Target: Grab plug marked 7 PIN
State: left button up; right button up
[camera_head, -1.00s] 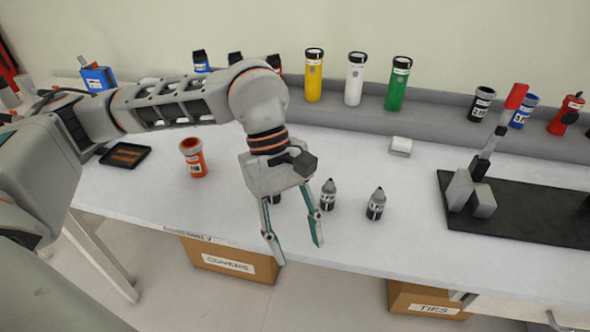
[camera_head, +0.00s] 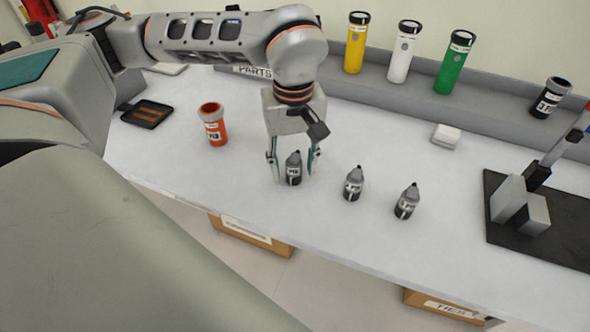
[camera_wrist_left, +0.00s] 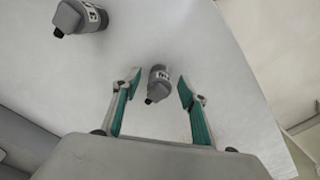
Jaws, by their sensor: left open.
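Three small grey-and-black plugs stand in a row on the white table: a left plug (camera_head: 293,168), a middle plug (camera_head: 353,184) and a right plug (camera_head: 407,201). Each has a white label, too small to read surely, so I cannot tell which is marked 7 PIN. My left gripper (camera_head: 294,165) is open, pointing down, with its teal-padded fingers on either side of the left plug. The left wrist view shows this plug (camera_wrist_left: 158,82) between the spread fingers, with gaps on both sides. Another plug (camera_wrist_left: 82,17) shows at that view's upper left. My right gripper is not in view.
An orange-red cup (camera_head: 213,125) and a black tray (camera_head: 147,114) are left of the plugs. A white block (camera_head: 446,136) lies behind them. A black mat (camera_head: 560,230) with a stand is at right. Yellow, white and green cylinders line the back ledge.

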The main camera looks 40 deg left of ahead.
pick_arm(q)
jog(key=shift+f, duration=0.7)
grip_shut()
jog(key=shift+r, duration=0.1)
